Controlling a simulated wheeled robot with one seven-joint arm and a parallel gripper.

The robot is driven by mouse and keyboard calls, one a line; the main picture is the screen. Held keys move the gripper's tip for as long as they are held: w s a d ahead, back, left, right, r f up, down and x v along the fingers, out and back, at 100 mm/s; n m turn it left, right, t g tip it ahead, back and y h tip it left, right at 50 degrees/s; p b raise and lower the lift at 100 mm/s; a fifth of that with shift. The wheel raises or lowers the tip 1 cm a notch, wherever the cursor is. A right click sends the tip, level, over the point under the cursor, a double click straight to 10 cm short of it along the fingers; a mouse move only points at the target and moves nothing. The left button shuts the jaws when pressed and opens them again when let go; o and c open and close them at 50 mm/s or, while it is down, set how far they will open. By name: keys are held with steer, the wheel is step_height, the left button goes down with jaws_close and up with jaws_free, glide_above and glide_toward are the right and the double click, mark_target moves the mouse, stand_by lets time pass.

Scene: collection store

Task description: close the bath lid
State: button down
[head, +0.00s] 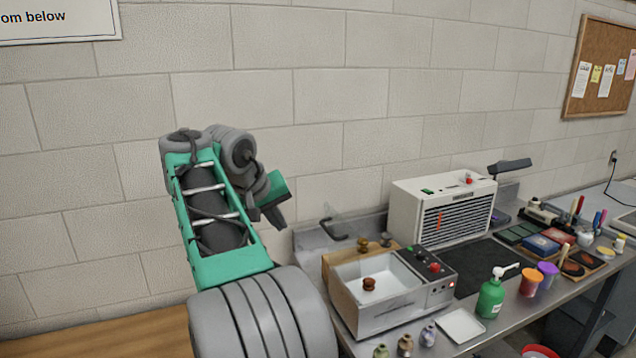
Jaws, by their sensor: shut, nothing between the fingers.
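The bath (395,314) is a metal box with a pale inside and a wooden-coloured left side, standing on the bench at lower centre. A control panel (434,265) with red and black knobs and a lit red lamp is on its right side. A brown knob (369,284) shows over the bath's opening; I cannot tell whether it sits on a clear lid or inside. No lid stands out clearly. My gripper (274,213) is shut and empty, raised in front of the wall, to the upper left of the bath and apart from it.
A white vented unit (443,207) stands behind the bath, beside a dark mat (480,267). A green pump bottle (491,296), a white tray (461,326) and small bottles (405,345) stand near the front. A tap (334,229) is behind left.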

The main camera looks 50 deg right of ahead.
steer(key=s+d+f+b, duration=0.2)
steer(key=d+f, duration=0.3)
steer(key=d, duration=0.6)
steer(key=shift+s+d+f+m+b, duration=0.2)
steer(key=shift+s+m+b, duration=0.15)
steer(key=shift+b, duration=0.55)
